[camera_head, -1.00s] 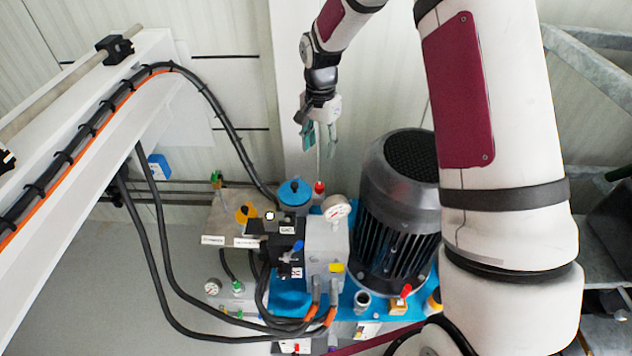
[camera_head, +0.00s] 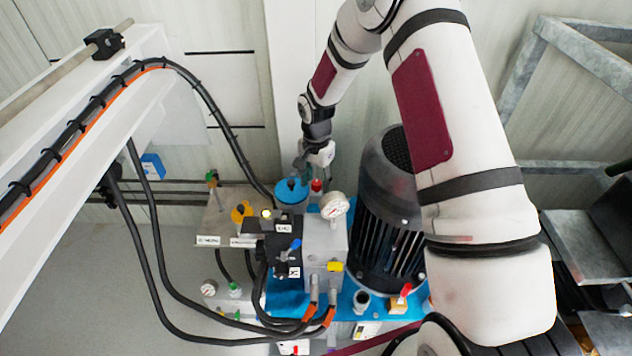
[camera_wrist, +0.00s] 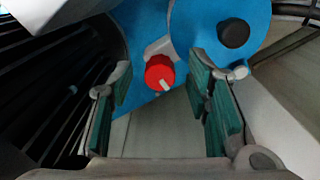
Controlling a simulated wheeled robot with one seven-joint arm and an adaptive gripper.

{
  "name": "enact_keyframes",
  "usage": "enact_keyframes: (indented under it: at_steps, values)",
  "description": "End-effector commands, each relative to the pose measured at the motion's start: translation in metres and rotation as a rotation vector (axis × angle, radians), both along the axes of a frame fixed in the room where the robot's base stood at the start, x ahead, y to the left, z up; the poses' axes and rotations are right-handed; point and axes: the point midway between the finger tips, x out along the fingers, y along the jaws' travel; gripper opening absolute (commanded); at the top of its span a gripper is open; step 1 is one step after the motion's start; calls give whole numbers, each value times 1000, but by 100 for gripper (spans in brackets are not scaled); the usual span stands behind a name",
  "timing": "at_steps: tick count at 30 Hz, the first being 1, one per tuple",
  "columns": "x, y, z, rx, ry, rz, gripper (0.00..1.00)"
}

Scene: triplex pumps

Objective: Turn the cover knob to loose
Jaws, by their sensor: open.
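A round blue cover (camera_head: 291,198) with a dark knob on top stands behind the valve block in the head view. In the wrist view the black knob (camera_wrist: 233,33) sits on the blue surface (camera_wrist: 205,20) at upper right. A red knob (camera_wrist: 160,73) with a white pointer mark is near the wrist picture's middle; it also shows in the head view (camera_head: 317,185). I cannot tell which knob is the cover knob. My gripper (camera_wrist: 160,82) is open, its green-padded fingers either side of the red knob in the picture, with no contact visible. In the head view my gripper (camera_head: 306,168) is beside the blue cover.
The finned motor (camera_head: 385,225) stands close to the right of my gripper. A pressure gauge (camera_head: 334,206) and the valve block (camera_head: 325,250) are in front. Black hoses (camera_head: 158,270) arc at left. The wall is behind.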

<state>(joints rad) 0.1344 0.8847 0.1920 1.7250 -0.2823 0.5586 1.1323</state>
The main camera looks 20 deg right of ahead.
Motion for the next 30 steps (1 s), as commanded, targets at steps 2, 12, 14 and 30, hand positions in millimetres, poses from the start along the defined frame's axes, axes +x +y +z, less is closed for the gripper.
enact_keyframes:
  at_steps: [2,12,14,30]
  values:
    - [0,0,-4,0,0,0,44]
    - [0,0,-5,1,-1,0,35]
    - [0,0,-5,0,0,0,22]
    - [0,0,-5,1,-1,63,0]
